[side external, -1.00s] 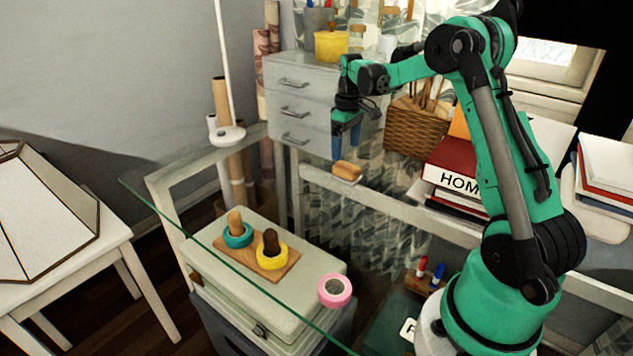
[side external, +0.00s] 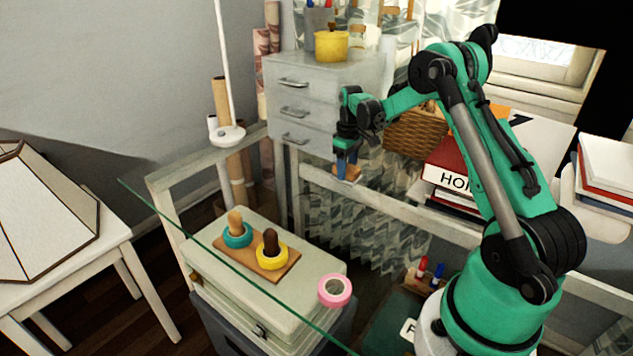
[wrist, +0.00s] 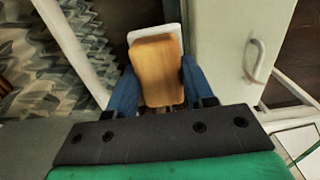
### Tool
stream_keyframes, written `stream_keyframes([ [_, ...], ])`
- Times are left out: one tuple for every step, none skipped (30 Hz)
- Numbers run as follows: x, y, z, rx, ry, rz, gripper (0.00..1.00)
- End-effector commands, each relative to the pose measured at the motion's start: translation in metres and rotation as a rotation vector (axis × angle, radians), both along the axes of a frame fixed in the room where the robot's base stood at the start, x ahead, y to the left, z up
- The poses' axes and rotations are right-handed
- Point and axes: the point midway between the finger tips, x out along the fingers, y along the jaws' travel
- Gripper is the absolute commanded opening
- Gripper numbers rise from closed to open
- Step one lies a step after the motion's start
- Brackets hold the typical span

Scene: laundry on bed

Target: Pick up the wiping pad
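The wiping pad (side external: 348,173) is a tan wooden block on a white base. It sits low on the glass table near the front of the grey drawer unit. My gripper (side external: 346,172) is down at the pad, pointing downward, with its blue fingers at the block. In the wrist view the pad (wrist: 157,68) lies between the two fingers of my gripper (wrist: 157,85), one on each side. The fingers look spread about as wide as the block, with no clear gap visible. The white base shows past the block's far end.
The grey drawer unit (side external: 310,105) stands just behind my gripper. A wicker basket (side external: 417,130) and stacked books (side external: 452,165) are to the right. A pink tape roll (side external: 334,291) and a wooden board with two rolls (side external: 285,270) lie in front.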

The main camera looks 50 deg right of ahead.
Motion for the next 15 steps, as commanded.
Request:
stream_keyframes([
  [0.0, 0.0001, 0.0, 0.0, 0.0, 0.0, 0.25],
  [0.0, 0.0001, 0.0, 0.0, 0.0, 0.0, 0.16],
  [0.0, 0.0001, 0.0, 0.0, 0.0, 0.0, 0.05],
  [0.0, 0.0001, 0.0, 0.0, 0.0, 0.0, 0.0],
  [0.0, 0.0001, 0.0001, 0.0, 0.0, 0.0, 0.0],
  [0.0, 0.0001, 0.0001, 0.0, 0.0, 0.0, 0.0],
  [0.0, 0.0001, 0.0001, 0.0, 0.0, 0.0, 0.0],
  [0.0, 0.0001, 0.0001, 0.0, 0.0, 0.0, 0.0],
  [0.0, 0.0001, 0.0001, 0.0, 0.0, 0.0, 0.0],
  [0.0, 0.0001, 0.0002, 0.0, 0.0, 0.0, 0.0],
  [0.0, 0.0001, 0.0005, 0.0, 0.0, 0.0, 0.0],
  [0.0, 0.0001, 0.0012, 0.0, 0.0, 0.0, 0.0],
  [0.0, 0.0001, 0.0022, 0.0, 0.0, 0.0, 0.0],
  [0.0001, 0.0001, 0.0036, 0.0, 0.0, 0.0, 0.0],
  [0.0001, 0.0, 0.0062, 0.0, 0.0, 0.0, 0.0],
])
